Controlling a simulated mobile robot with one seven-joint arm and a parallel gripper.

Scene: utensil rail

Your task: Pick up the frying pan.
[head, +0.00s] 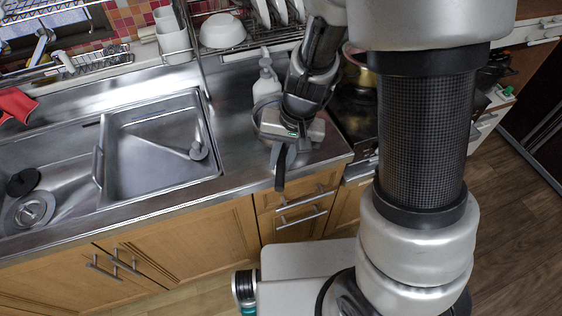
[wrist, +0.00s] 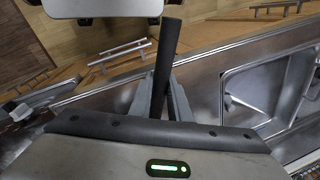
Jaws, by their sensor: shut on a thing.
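The frying pan's dark handle (head: 280,177) points toward the counter's front edge in the head view. My gripper (head: 283,158) is above the counter, pointing down, with its fingers shut on this handle. In the wrist view the black handle (wrist: 167,50) runs up between the two grey fingers of my gripper (wrist: 165,92). The pan's body is mostly hidden by my gripper and wrist. I cannot tell whether the pan touches the counter.
The sink (head: 155,145) is to the left. A white bottle (head: 266,82) stands close behind my gripper. A dish rack (head: 250,42) with a white bowl (head: 222,31) is at the back. A stove (head: 355,112) is at the right, partly hidden by my arm.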

